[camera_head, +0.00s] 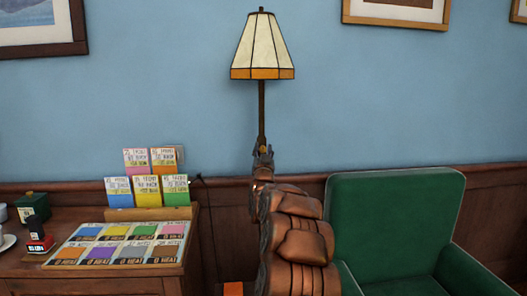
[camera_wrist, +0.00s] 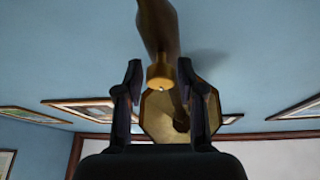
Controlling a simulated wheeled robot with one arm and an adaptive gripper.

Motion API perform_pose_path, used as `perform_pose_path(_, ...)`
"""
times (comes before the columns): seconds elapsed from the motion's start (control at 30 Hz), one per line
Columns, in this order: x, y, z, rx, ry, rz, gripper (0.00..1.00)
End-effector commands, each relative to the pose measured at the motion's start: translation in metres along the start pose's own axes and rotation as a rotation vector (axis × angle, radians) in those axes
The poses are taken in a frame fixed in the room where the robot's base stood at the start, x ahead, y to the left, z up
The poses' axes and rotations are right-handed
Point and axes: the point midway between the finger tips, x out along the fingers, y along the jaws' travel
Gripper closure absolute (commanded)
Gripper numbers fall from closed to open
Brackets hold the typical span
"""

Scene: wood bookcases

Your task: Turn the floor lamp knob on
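The floor lamp has a cream shade with an orange rim (camera_head: 262,50) and a thin dark pole (camera_head: 262,112). In the head view my gripper (camera_head: 263,153) overlaps the lower visible part of the pole, which is hidden below it. In the wrist view the two dark fingers (camera_wrist: 161,95) stand apart. A brown stem with a brass-coloured end (camera_wrist: 160,75) shows between and beyond them; it may be the knob, but I cannot be sure. A gold many-sided shape (camera_wrist: 180,115), seemingly the shade from below, lies behind. Contact with the fingers is not clear.
A green armchair (camera_head: 395,215) stands at the right of my arm. A wooden cabinet (camera_head: 105,285) with several colourful cards and small boxes stands at the left. A blue wall (camera_head: 370,110) with framed pictures is behind. The space around the shade is clear.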

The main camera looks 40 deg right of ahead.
Motion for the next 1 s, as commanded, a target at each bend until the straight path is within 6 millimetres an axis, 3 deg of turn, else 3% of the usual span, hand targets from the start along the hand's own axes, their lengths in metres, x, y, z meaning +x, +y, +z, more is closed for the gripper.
perform_pose_path(0.03,0.0,0.0,-0.0001,0.0,0.0,0.0,0.7)
perform_pose_path(0.33,0.0,0.0007,-0.0001,0.0,0.0,0.001,1.0)
perform_pose_path(0.67,-0.0001,0.0013,0.0003,0.028,0.0,0.014,1.0)
perform_pose_path(1.0,0.0,0.0002,-0.0002,0.22,-0.006,0.093,1.0)
